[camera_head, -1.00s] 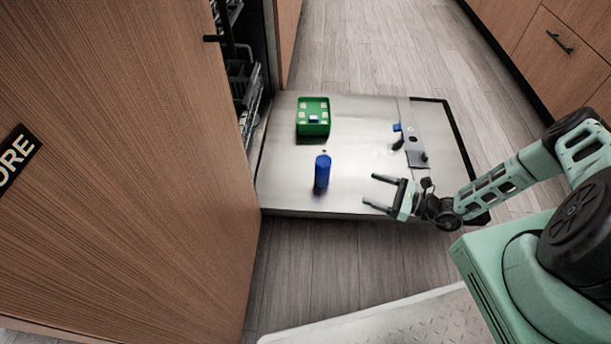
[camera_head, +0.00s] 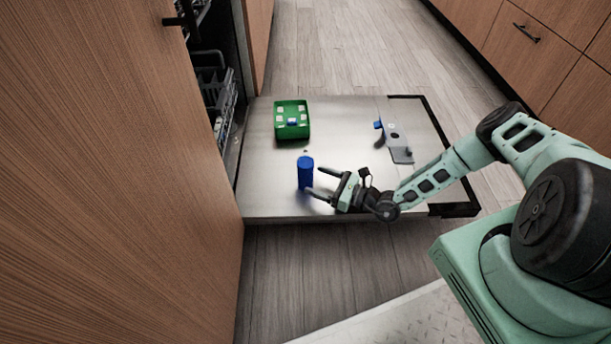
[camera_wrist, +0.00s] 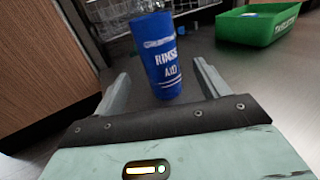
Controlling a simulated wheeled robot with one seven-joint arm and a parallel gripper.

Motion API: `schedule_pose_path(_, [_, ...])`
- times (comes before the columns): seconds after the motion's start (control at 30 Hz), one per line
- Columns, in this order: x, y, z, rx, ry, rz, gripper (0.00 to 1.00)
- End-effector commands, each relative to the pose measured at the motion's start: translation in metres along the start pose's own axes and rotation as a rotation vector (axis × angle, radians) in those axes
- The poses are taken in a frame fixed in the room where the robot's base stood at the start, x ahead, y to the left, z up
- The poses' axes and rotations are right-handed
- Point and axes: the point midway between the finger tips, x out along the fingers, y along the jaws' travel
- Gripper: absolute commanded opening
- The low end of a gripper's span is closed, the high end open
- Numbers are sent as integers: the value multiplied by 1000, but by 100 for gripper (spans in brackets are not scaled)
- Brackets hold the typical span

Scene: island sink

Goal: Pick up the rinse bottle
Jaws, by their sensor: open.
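The rinse bottle (camera_head: 305,173) is a blue cylinder standing upright on the open dishwasher door (camera_head: 350,125). In the wrist view the bottle (camera_wrist: 160,58) shows white "RINSE AID" lettering. My gripper (camera_head: 318,183) is just right of the bottle in the head view, its fingers pointing at it. In the wrist view my gripper (camera_wrist: 160,85) is open, and the bottle's lower part appears in line with the gap between the fingers. The fingers do not visibly grip it; I cannot tell how far between them it is.
A green tray (camera_head: 278,121) holding small pieces lies behind the bottle; it also shows in the wrist view (camera_wrist: 258,32). A grey dispenser plate (camera_head: 400,155) with a blue part is at the right. Wooden cabinet front (camera_head: 110,180) stands close at the left. Dishwasher racks (camera_head: 215,90) are behind.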

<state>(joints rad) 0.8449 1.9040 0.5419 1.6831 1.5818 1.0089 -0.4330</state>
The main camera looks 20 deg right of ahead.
Motion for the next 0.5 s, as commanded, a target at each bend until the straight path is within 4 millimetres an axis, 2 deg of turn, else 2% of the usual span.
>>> schedule_pose_path(0.4, [48, -1, 3, -2, -1, 2, 74])
schedule_pose_path(0.5, [52, -2, 4, -2, 0, 0, 74])
